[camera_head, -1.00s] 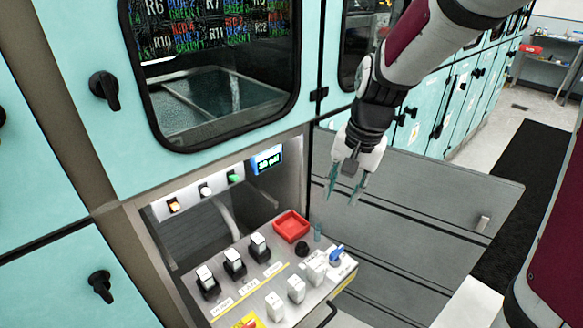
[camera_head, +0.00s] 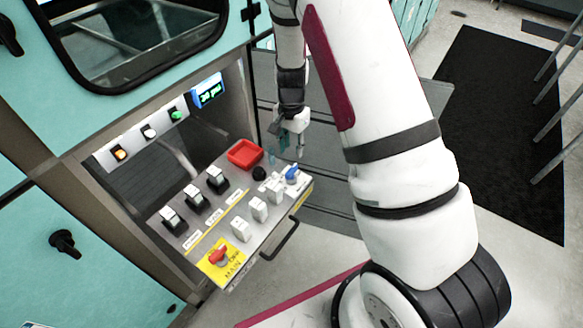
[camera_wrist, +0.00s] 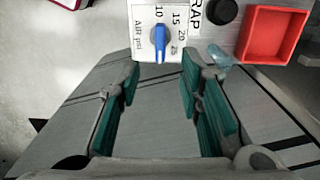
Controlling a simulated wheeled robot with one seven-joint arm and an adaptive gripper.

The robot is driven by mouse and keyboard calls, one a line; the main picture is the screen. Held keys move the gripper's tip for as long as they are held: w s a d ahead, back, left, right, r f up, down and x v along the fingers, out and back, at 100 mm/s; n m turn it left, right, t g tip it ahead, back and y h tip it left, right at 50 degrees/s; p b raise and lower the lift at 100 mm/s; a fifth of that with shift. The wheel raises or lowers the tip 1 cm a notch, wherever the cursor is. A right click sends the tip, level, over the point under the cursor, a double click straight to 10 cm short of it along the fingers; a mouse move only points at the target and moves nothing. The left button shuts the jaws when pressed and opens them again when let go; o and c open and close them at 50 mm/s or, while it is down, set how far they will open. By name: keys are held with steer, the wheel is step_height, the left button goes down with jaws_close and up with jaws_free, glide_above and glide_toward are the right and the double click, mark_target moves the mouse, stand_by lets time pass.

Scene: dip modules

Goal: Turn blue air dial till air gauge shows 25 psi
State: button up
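The blue air dial (camera_head: 292,174) sits at the right end of the control panel. In the wrist view the dial (camera_wrist: 159,42) shows at the top middle on a white plate marked "AIR psi", with 10, 15, 20 and 25 around it. Its handle lies up-and-down in that picture, its upper end near the 10. The air gauge (camera_head: 208,91) is a small blue display with green digits; it seems to read 20 psi, but is too small to be sure. My gripper (camera_wrist: 161,68) is open and empty, its green-padded fingers spread below the dial in the wrist view, apart from it.
A red square tray (camera_head: 244,154) and a black knob (camera_head: 259,173) are beside the dial. White switches (camera_head: 240,229), a red main switch (camera_head: 218,256) and a black handle (camera_head: 282,240) are on the panel. A grey open door stands behind my gripper.

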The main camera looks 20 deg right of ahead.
mark_target(292, 169)
step_height(292, 169, down, 10)
stand_by(0.4)
jaws_close()
